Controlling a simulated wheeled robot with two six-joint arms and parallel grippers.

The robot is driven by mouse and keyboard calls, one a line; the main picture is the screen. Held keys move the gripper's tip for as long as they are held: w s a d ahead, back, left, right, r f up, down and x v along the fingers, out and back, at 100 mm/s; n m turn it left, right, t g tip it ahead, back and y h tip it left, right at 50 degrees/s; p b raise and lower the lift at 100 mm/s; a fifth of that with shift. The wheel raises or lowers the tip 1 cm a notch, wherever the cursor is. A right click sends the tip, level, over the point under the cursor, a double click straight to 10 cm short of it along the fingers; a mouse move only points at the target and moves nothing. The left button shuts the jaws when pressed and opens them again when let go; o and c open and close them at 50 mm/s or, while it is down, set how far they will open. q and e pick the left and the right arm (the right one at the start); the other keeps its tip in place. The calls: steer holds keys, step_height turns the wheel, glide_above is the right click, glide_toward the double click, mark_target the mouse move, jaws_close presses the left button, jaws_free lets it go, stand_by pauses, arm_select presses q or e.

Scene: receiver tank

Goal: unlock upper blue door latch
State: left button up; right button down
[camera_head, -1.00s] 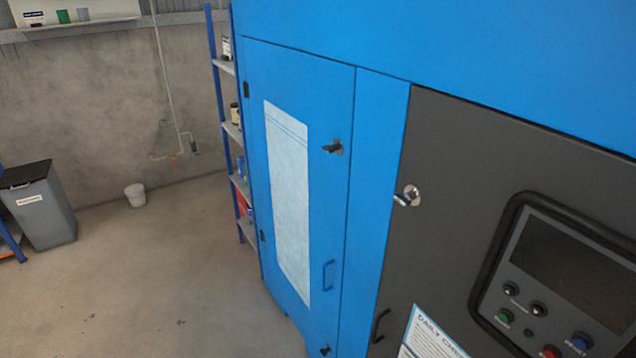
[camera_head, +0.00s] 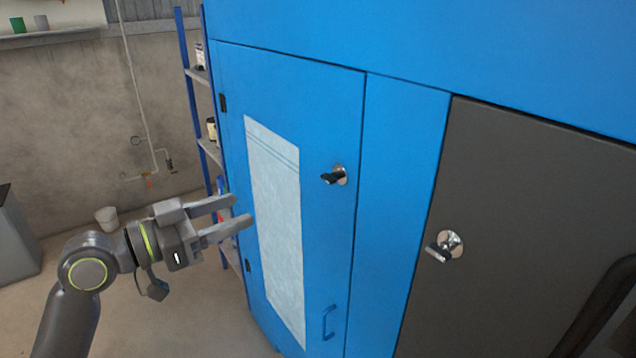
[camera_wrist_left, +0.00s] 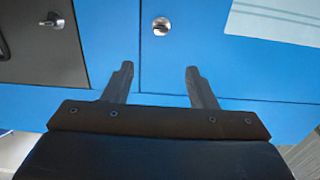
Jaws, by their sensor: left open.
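The blue door (camera_head: 330,110) is shut. Its upper latch, a black handle on a round silver plate (camera_head: 335,176), sits near the door's right edge with the handle pointing left. In the left wrist view, which looks upside down, this latch (camera_wrist_left: 161,27) lies beyond the gap between the fingers. My left gripper (camera_head: 240,210) is open and empty, left of the latch and lower in the head view, in front of the door. The fingers also show in the left wrist view (camera_wrist_left: 159,78), apart from the latch. My right gripper is not in view.
A grey panel (camera_head: 540,200) with its own silver latch (camera_head: 444,246) is at the right. The blue door carries a pale sheet (camera_head: 277,220) and a blue pull handle (camera_head: 328,322). A shelf rack (camera_head: 190,80) stands behind the cabinet. Floor is open at lower left.

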mark_target(324, 178)
arm_select(q)
steer(key=p+x, duration=0.5)
steer(key=x, duration=1.2)
steer(key=shift+w+d, duration=0.1)
steer(key=shift+w, duration=0.1)
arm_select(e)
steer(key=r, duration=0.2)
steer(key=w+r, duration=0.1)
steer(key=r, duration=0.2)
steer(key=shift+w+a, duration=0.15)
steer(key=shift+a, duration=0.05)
arm_select(q)
steer(key=c, duration=1)
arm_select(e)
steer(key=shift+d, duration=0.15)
